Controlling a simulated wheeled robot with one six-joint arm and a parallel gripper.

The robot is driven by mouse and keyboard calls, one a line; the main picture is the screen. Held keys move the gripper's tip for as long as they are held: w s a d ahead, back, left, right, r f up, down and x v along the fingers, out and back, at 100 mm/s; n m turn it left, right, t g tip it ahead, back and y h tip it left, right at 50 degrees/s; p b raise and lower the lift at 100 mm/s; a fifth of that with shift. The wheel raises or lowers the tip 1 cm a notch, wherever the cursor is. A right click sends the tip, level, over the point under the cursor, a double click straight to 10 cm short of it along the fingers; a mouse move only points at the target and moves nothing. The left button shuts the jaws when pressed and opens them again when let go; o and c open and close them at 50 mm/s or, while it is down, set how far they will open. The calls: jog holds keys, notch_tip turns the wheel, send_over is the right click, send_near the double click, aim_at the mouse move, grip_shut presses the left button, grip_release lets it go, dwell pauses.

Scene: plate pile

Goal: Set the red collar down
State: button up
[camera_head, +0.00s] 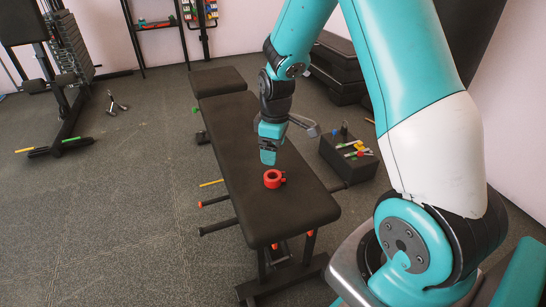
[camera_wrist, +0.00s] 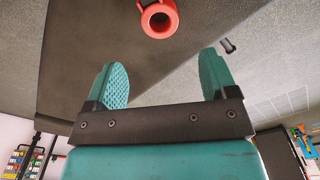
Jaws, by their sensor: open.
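The red collar (camera_head: 274,179) lies on the black bench pad (camera_head: 300,205), toward its near end. My gripper (camera_head: 268,157) is above the bench just behind the collar. In the wrist view my gripper (camera_wrist: 162,78) has its two teal fingers wide apart, with nothing between them.
A dark box (camera_head: 348,158) with small coloured items on top stands right of the bench. Bars with red and yellow ends stick out along the bench's left side. A weight machine (camera_head: 70,60) stands at far left.

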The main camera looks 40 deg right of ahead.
jog(key=s+a+r+y, duration=0.1)
jog(key=s+a+r, duration=0.3)
jog(key=a+r, duration=0.55)
jog(key=s+a+r+y, duration=0.1)
jog(key=s+a+r, duration=0.3)
jog(key=s, duration=0.5)
jog(key=s+a+r+y, duration=0.2)
jog(key=s+a+r, duration=0.3)
jog(key=s+a, duration=0.3)
jog(key=shift+s+r, duration=0.15)
jog(key=shift+s, duration=0.4)
